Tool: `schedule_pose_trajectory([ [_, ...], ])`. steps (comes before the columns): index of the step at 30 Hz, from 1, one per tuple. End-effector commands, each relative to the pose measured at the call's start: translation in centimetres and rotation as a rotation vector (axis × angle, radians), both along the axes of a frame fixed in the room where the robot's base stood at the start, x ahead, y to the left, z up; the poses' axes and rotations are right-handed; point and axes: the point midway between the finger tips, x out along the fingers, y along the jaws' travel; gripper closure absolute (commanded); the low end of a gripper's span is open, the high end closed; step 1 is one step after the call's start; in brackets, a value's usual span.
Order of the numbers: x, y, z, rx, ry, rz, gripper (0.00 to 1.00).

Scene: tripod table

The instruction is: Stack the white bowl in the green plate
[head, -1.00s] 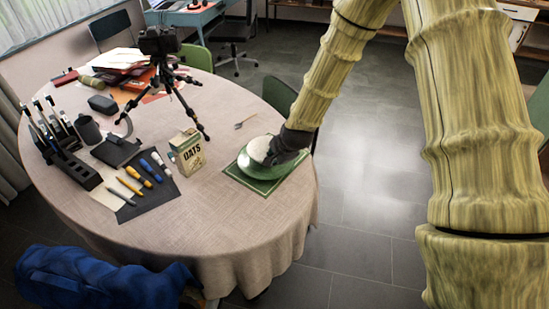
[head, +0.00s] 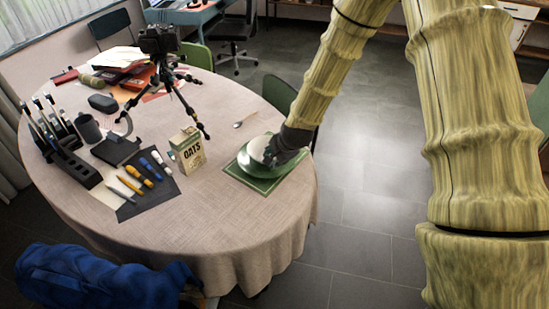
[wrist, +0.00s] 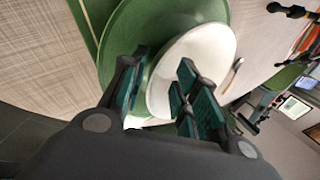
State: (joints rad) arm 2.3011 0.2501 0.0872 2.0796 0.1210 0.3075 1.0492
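The green plate (head: 238,171) lies near the table's right edge on a green square mat. The white bowl (head: 257,147) is over the far right part of the plate, partly hidden by my gripper (head: 283,152). In the wrist view the bowl (wrist: 205,52) overlaps one side of the plate (wrist: 122,45). My gripper (wrist: 160,92) has its fingers apart, one over the plate outside the bowl and the other over the bowl's inside. The bowl's near rim lies in the gap between them. I cannot tell whether the bowl's underside touches the plate.
The green mat (head: 262,184) shows around the plate. An oats carton (head: 187,150) stands left of it, and a spoon (head: 244,120) lies behind. A camera tripod (head: 165,75), pens on a dark mat (head: 150,199) and a black rack (head: 75,168) are farther left.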

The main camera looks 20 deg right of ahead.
Motion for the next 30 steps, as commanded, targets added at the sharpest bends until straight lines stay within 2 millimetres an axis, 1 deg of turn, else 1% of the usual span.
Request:
schedule_pose_trajectory([
  [5,-0.8,-0.2,1.5,0.0,-0.002,-0.001,0.7],
  [24,-5.0,-1.0,8.3,0.0,-0.002,0.0,0.7],
  [30,-5.8,-1.1,9.6,0.0,-0.001,0.0,0.7],
])
